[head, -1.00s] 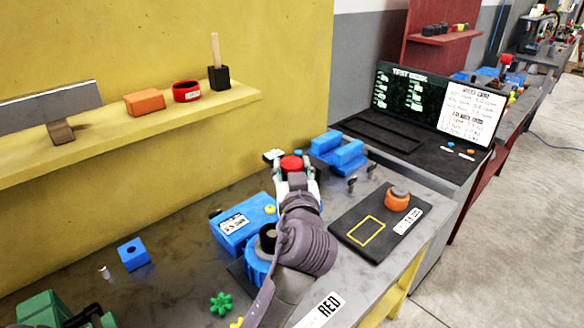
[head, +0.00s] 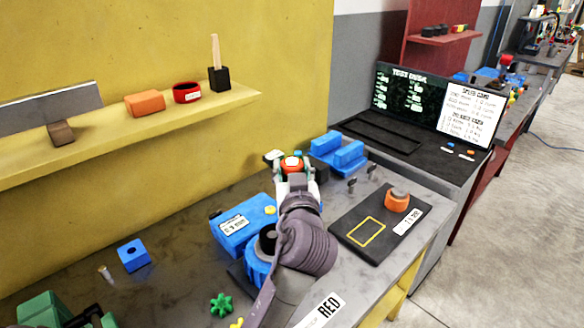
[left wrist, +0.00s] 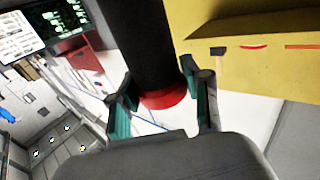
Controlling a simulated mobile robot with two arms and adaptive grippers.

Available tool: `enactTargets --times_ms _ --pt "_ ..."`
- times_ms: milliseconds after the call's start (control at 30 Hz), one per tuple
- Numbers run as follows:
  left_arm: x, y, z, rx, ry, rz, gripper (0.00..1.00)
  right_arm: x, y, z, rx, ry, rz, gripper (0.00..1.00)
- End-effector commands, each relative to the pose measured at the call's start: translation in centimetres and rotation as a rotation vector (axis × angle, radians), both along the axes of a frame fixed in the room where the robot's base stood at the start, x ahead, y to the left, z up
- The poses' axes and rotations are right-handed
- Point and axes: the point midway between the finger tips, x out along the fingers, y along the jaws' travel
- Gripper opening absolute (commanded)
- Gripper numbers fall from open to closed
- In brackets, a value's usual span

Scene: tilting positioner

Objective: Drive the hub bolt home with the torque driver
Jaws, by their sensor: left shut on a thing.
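My left gripper (head: 296,182) is above the workbench, shut on a tool with a red end (head: 291,163), which looks like the torque driver. In the left wrist view the gripper (left wrist: 162,98) has its teal-padded fingers on either side of the tool's thick black body with a red band (left wrist: 163,99). The tool's far end is out of that view. A blue round fixture (head: 257,262) with a black hub (head: 267,238) stands below, partly hidden by my left arm. I cannot make out the hub bolt. My right gripper is not in view.
A blue labelled box (head: 236,229) sits beside the fixture. A blue cradle (head: 338,152) stands behind. A black pad (head: 365,252) with an orange knob (head: 397,200) lies right. A blue block (head: 133,255) and green star knob (head: 221,304) lie left. A yellow shelf (head: 120,132) runs above.

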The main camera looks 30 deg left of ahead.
Motion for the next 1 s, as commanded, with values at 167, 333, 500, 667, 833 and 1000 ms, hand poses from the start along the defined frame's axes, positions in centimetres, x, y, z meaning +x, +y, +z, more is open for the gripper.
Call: enactTargets --times_ms 167,333,500,667,833,1000 --pt "0.0 0.0 1.6 -0.002 0.001 0.001 0.00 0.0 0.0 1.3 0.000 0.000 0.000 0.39" --pt "0.0 0.0 3.1 -0.001 -0.003 0.000 0.00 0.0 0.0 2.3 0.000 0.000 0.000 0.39" --pt "0.0 0.0 4.5 0.002 -0.006 -0.001 0.00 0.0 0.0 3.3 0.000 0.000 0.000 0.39" --pt "0.0 0.0 5.7 0.001 -0.008 -0.001 0.00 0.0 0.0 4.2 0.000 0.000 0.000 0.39" --pt "0.0 0.0 6.0 0.002 -0.007 0.000 0.00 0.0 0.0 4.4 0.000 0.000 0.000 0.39" --pt "0.0 0.0 5.9 0.003 -0.008 0.000 0.00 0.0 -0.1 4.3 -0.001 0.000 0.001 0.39"
